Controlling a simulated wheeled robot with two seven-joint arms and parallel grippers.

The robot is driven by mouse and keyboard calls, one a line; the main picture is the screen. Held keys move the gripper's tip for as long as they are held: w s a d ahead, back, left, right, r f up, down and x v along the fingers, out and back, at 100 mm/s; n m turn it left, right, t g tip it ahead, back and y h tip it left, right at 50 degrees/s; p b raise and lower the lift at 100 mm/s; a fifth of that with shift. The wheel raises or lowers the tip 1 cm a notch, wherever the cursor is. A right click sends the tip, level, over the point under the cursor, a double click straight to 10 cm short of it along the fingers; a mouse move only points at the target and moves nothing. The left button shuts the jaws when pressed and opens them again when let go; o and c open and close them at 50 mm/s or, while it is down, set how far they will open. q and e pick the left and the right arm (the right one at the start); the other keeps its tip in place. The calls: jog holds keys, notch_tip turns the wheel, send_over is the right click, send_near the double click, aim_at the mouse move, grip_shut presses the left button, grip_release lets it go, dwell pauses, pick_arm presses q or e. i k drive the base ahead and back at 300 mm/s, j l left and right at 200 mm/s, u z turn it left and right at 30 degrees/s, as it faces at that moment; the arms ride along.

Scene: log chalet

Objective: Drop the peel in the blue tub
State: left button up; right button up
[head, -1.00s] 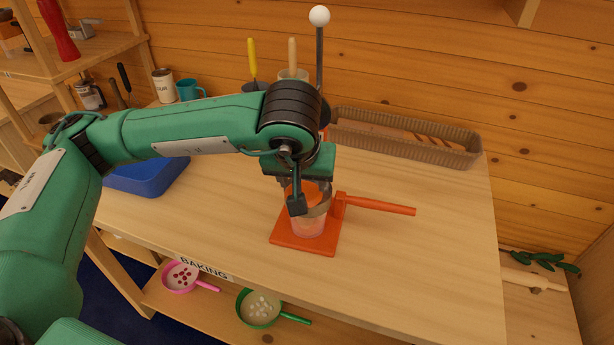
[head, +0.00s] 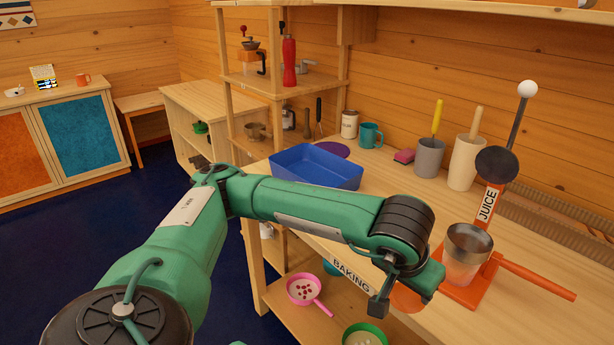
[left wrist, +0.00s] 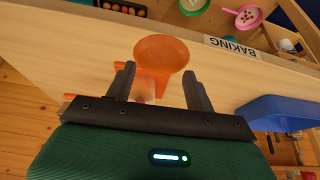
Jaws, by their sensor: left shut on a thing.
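The peel (head: 407,299) is an orange rounded piece. My left gripper (head: 392,294) is shut on it and holds it in front of the juicer, near the table's front edge. In the left wrist view the peel (left wrist: 161,53) shows as an orange disc at the fingertips (left wrist: 158,76). The blue tub (head: 315,168) is a rectangular open tray on the table, left of and beyond the gripper. It also shows at the right of the left wrist view (left wrist: 272,112). The inside I can see looks empty. My right gripper is out of view.
The juicer (head: 488,205), orange with a raised lever, stands at the right with a metal cup (head: 469,240) above a clear glass. Tabletop between tub and juicer is clear.

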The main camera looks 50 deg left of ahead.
aim_at(315, 173)
jog(key=u, duration=1.1)
